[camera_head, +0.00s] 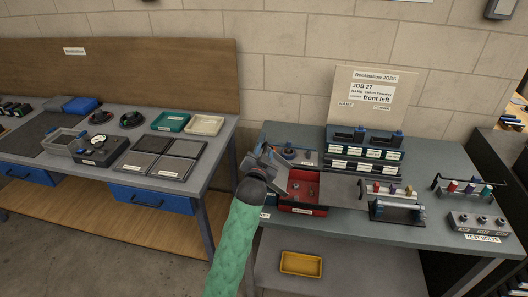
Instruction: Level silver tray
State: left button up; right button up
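My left arm in its green sleeve comes up from the bottom, and my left gripper (272,165) is over the left part of the right-hand bench. It is beside the red tray (306,209), which holds a few small parts. The gripper is small and overlaps grey items behind it, so I cannot tell whether it is open or holds anything. A flat grey plate (338,188) lies right of the red tray. I cannot tell whether this is the silver tray or whether it is level. My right gripper is out of view.
A rack with labelled slots (364,153) stands at the bench's back, under a job card (372,93). A silver tube (397,206) in a black stand and test bolts (479,223) are at right. A yellow bin (301,263) sits below. The left bench holds dark trays (157,165).

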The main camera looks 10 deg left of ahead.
pick_arm(q)
grip_shut()
